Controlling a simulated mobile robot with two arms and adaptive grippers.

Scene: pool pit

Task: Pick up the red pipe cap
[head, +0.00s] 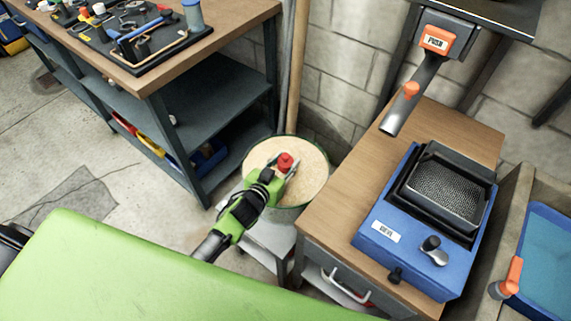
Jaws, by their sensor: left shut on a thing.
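The red pipe cap (285,162) is between the fingers of my left gripper (284,169), in the middle of the head view. The gripper is shut on the cap, over a round tub (313,163) filled with pale, sawdust-like material. I cannot tell whether the cap is touching the material or is held above it. The gripper's green body covers the lower left part of the tub. My right gripper is not in view.
A workbench (240,14) with a tool tray (104,45) stands at the upper left. A wooden cabinet (330,215) right of the tub carries a blue machine (375,205) and stands near an orange PUSH dispenser (436,40). A wooden pole (297,70) rises behind the tub.

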